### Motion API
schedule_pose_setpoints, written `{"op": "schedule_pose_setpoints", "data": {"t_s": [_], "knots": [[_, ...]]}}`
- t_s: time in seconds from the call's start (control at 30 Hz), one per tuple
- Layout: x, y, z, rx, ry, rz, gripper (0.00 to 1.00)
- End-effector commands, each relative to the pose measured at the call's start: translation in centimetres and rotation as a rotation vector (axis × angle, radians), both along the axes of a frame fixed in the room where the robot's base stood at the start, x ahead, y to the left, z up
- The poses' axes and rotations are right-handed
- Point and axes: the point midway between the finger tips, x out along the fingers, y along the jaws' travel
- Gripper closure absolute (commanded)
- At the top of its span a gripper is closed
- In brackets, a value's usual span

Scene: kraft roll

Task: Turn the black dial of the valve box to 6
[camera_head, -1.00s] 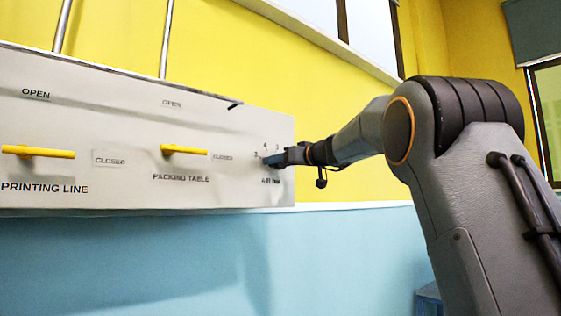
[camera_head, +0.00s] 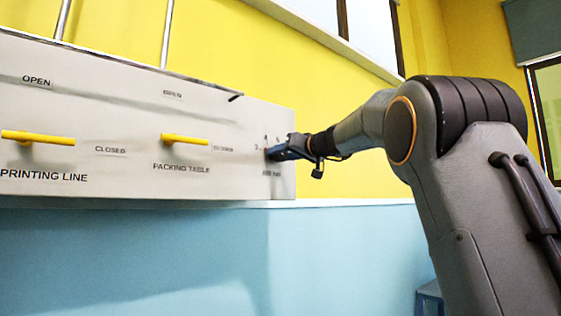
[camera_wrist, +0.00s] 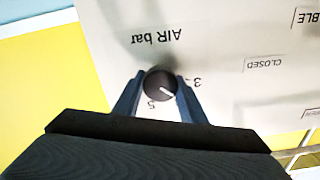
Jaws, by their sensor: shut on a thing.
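The black dial (camera_wrist: 160,82) is on the grey panel of the valve box (camera_wrist: 235,30), under the upside-down "AIR bar" label in the wrist view. Its white pointer mark points to the lower right, between the visible 3 and 5; a 4 does not show clearly there. My gripper (camera_wrist: 160,95) is shut on the dial, one finger on each side. In the head view my gripper (camera_head: 278,152) covers the dial at the right end of the box (camera_head: 120,105), and a few scale numbers show above it.
The yellow PRINTING LINE handle (camera_head: 38,138) and yellow PACKING TABLE handle (camera_head: 184,139) stick out sideways, pointing at their CLOSED labels, left of my gripper. Pipes (camera_head: 167,35) rise above the box. The wall below the box is clear.

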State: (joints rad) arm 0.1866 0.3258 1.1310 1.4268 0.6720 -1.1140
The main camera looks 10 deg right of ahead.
Motion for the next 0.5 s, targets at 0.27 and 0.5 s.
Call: {"op": "schedule_pose_setpoints", "data": {"t_s": [0.27,0.5], "knots": [[0.14,-0.21,-0.29,0.231,0.119,-0.002,0.85],[0.16,-0.28,-0.27,0.433,0.225,-0.002,0.85]]}}
